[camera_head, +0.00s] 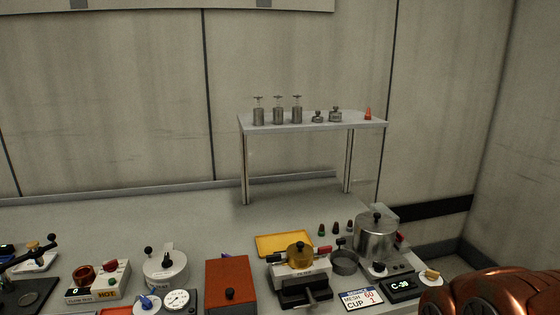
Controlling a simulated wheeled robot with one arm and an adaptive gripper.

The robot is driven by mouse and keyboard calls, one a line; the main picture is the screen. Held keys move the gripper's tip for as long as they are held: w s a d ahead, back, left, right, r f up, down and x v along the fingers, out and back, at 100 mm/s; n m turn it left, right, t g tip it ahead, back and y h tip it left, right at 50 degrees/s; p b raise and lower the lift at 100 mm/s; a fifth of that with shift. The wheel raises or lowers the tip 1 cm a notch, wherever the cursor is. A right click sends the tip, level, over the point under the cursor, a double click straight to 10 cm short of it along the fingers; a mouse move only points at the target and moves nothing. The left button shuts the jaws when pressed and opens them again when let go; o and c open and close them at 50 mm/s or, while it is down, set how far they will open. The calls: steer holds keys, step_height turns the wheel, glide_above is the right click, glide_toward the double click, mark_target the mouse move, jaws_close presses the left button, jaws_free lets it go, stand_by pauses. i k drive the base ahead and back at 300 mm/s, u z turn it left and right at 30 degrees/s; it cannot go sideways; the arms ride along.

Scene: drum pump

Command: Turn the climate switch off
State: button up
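No control here carries a label that I can read as climate, so I cannot tell which one is the climate switch. At the right end of the bench, a small dark display (401,286) reads something like "C-39". Just right of it is a pale round base with a brass-coloured knob (431,274); its setting is too small to read. A copper-orange part of my arm fills the bottom right corner, close to this knob. My gripper is outside the view.
A metal pot (376,238) stands behind the display. A yellow tray (284,244), an orange-red box (230,284), a round white device (165,267) and a box marked HOT (98,283) crowd the front. A raised shelf (312,122) holds metal weights. The bench's back left is clear.

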mark_target(432, 275)
steer(key=z, duration=0.65)
steer(key=k, duration=1.1)
steer(key=u, duration=1)
steer(key=i, duration=1.45)
steer(key=z, duration=0.45)
